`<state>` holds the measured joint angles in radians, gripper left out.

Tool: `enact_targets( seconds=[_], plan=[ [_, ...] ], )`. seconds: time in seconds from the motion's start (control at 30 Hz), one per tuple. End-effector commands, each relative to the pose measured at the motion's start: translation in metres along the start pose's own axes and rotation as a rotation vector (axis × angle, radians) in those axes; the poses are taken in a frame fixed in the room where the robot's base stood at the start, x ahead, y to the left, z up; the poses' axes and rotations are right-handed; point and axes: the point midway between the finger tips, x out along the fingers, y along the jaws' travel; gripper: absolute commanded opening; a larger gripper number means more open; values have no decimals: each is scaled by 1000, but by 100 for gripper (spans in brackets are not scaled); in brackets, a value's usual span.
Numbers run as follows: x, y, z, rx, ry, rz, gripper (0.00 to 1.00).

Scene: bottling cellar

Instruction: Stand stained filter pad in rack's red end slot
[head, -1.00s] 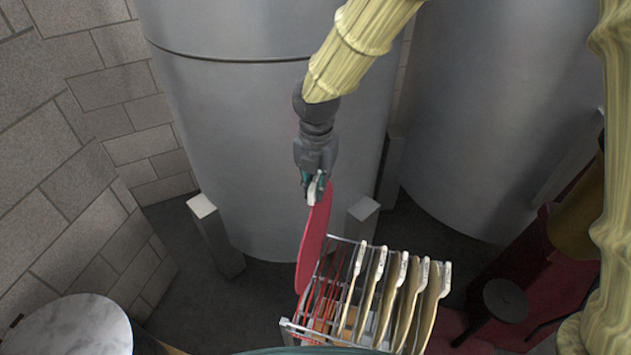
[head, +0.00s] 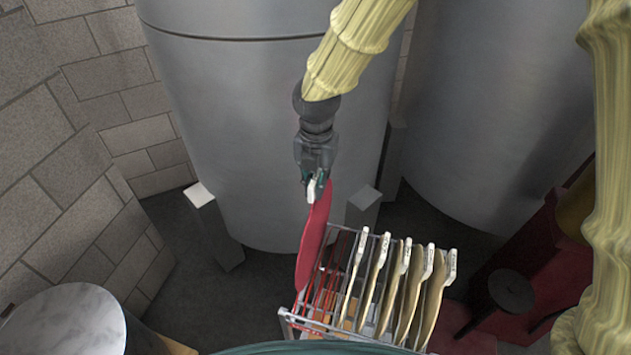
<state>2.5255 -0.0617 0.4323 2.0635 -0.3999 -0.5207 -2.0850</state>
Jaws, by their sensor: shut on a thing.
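My gripper (head: 316,185) is shut on the white tab at the top of the red-stained filter pad (head: 313,243). The pad hangs upright below it, at the left side of the rack. The wire rack (head: 367,235) holds several cream pads (head: 408,300) with white tabs in its middle and right slots. The red end slot (head: 329,287) is at the rack's left, marked by red wires, and looks empty. The stained pad overlaps the rack's left edge in the picture. I cannot tell whether its lower edge is inside the slot or beside it.
A round marble-topped table (head: 65,322) stands at the lower left. Large grey tanks (head: 260,120) rise behind the rack, with short grey posts (head: 216,225) near them. A dark round stool-like object (head: 511,291) is at the right.

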Motion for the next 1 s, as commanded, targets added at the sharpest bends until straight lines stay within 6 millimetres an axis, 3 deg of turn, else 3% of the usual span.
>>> enact_targets(
  seconds=[1.0],
  plan=[
    [55, 0, 0, 0, 0, -1, 0]
  ],
)
